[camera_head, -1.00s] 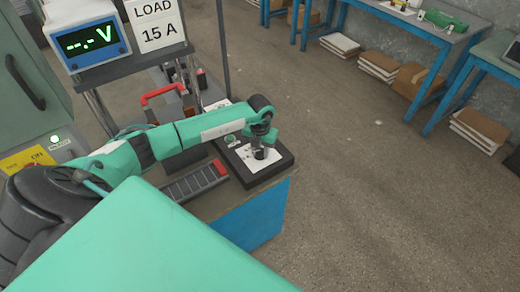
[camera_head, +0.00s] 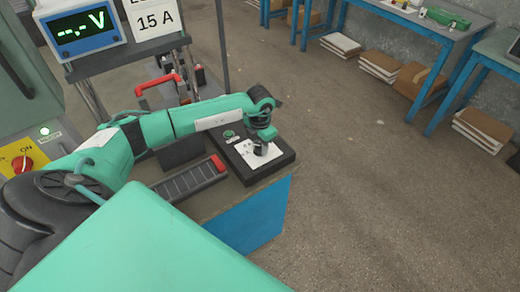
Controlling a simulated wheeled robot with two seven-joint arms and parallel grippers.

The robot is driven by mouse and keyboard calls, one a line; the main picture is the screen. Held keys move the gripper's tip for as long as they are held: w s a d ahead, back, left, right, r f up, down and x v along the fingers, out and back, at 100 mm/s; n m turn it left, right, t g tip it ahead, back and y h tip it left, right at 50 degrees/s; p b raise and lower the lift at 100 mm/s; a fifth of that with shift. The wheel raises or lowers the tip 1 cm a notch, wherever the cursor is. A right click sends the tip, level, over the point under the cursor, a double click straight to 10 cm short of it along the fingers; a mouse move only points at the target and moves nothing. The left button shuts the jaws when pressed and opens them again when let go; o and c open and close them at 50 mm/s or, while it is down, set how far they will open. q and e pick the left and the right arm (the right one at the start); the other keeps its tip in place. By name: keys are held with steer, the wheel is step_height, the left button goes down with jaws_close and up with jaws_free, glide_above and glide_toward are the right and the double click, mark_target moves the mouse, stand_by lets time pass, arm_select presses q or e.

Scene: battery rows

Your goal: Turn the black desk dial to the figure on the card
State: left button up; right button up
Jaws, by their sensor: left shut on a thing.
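The black desk dial (camera_head: 261,149) stands on a white scale plate (camera_head: 249,156) on a dark box at the right end of the bench. My left gripper (camera_head: 264,138) points down over it and is shut on the dial; the fingers and wrist hide most of it. The scale figures are too small to read. My right gripper is not in view.
A green button (camera_head: 229,134) sits beside the scale plate. A meter (camera_head: 80,30) shows "--.- V". A grey strip with a red end (camera_head: 190,184) lies in front of the box. A red handle (camera_head: 160,83) stands behind my left arm. Open floor lies to the right.

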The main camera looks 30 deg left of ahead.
arm_select(q)
steer(key=m+b, duration=0.4)
steer(key=m, duration=0.1)
steer(key=shift+f+m, duration=0.15)
steer(key=shift+m, duration=0.15)
steer(key=m+b, duration=0.3)
steer(key=shift+m, duration=0.3)
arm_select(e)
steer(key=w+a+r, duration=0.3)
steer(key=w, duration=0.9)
arm_select(q)
steer(key=m+b, duration=0.3)
steer(key=m, duration=0.1)
steer(key=shift+m, duration=0.3)
steer(key=m+b, duration=0.2)
steer(key=m, duration=0.3)
steer(key=shift+b, duration=0.4)
steer(key=shift+r+m+b, duration=0.2)
steer(key=shift+m+b, duration=0.4)
steer(key=shift+m, duration=0.8)
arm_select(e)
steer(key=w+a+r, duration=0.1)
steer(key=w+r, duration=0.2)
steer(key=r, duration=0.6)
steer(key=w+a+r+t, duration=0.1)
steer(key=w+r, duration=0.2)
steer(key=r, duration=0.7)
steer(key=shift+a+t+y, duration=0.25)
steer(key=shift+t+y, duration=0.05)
